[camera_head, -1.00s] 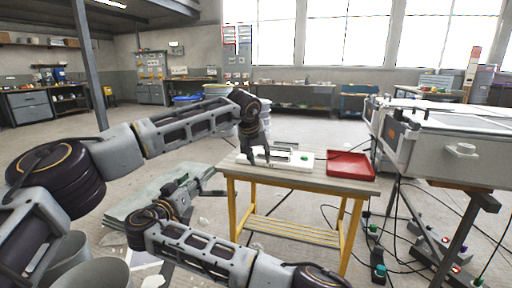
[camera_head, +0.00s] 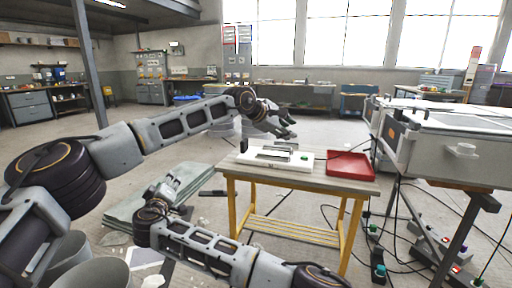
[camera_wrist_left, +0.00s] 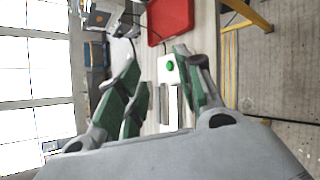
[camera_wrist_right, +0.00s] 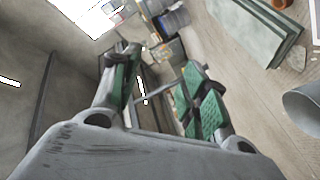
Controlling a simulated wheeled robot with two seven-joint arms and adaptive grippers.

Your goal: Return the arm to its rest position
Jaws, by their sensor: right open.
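My left gripper (camera_head: 285,126) is raised above and behind the table, its fingers pointing right. In the left wrist view its green-padded fingers (camera_wrist_left: 162,88) stand apart with nothing between them. My right gripper (camera_head: 178,188) is low at the left, in front of the flat slabs, and hard to make out there. In the right wrist view its fingers (camera_wrist_right: 162,88) are apart and empty. A white fixture plate (camera_head: 303,166) with a green button and a grey bar-like part lies on the wooden table (camera_head: 325,182). The left gripper is clear of it.
A red tray (camera_head: 350,165) sits on the table's right end. A large grey machine (camera_head: 450,145) stands at the right. Pale slabs (camera_head: 130,208) lie on the floor at the left. Cables and small boxes are on the floor at lower right.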

